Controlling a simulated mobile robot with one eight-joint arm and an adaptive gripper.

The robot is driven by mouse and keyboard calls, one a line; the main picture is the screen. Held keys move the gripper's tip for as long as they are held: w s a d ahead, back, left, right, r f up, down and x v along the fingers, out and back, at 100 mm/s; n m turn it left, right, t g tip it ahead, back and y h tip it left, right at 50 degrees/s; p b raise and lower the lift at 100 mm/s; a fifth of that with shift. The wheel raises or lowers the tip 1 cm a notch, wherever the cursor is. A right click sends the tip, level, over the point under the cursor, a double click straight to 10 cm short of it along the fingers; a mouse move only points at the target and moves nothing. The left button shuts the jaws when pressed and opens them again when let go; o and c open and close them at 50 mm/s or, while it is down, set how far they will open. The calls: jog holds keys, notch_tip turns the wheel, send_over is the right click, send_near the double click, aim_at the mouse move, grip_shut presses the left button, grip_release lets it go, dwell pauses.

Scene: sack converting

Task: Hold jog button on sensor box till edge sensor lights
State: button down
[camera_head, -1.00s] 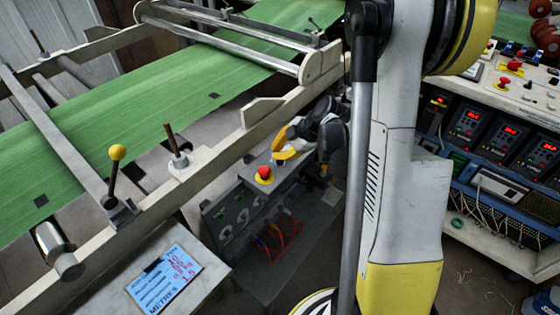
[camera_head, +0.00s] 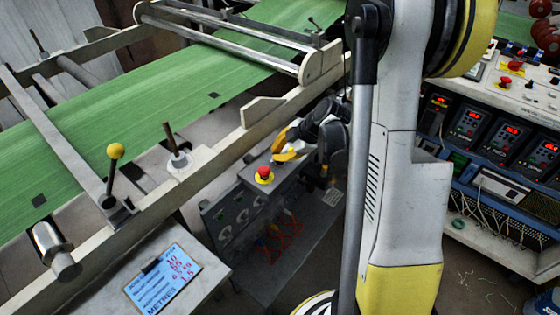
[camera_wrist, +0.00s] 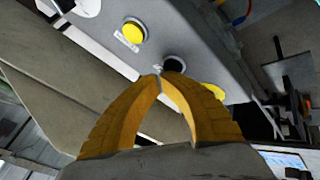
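The grey sensor box (camera_head: 246,190) stands below the machine rail, with a red mushroom button on a yellow collar (camera_head: 264,175) on its top. My gripper (camera_head: 280,158) is over the far end of this top in the head view. In the wrist view my yellow fingers (camera_wrist: 161,75) have their tips together, with nothing seen between them. The tips are right beside a dark round button (camera_wrist: 174,63) on the grey panel; I cannot tell if they touch it. A yellow button (camera_wrist: 132,33) with a label is further up-left. A lit edge sensor cannot be made out.
The green web (camera_head: 150,120) with dark square marks runs over the pale frame. A yellow-knobbed lever (camera_head: 115,151) stands at left. A blue-white sign (camera_head: 164,282) is in front. A control cabinet with red displays (camera_head: 468,128) stands at right.

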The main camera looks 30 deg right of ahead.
jog(key=shift+f+b, duration=0.4)
jog(key=shift+f, duration=0.05)
dwell(0.3)
jog(key=shift+r, duration=0.1)
dwell(1.4)
jog(key=shift+r+p, duration=0.6)
jog(key=shift+r, duration=0.15)
jog(key=shift+r+p, duration=1.8)
jog(key=shift+r, duration=0.75)
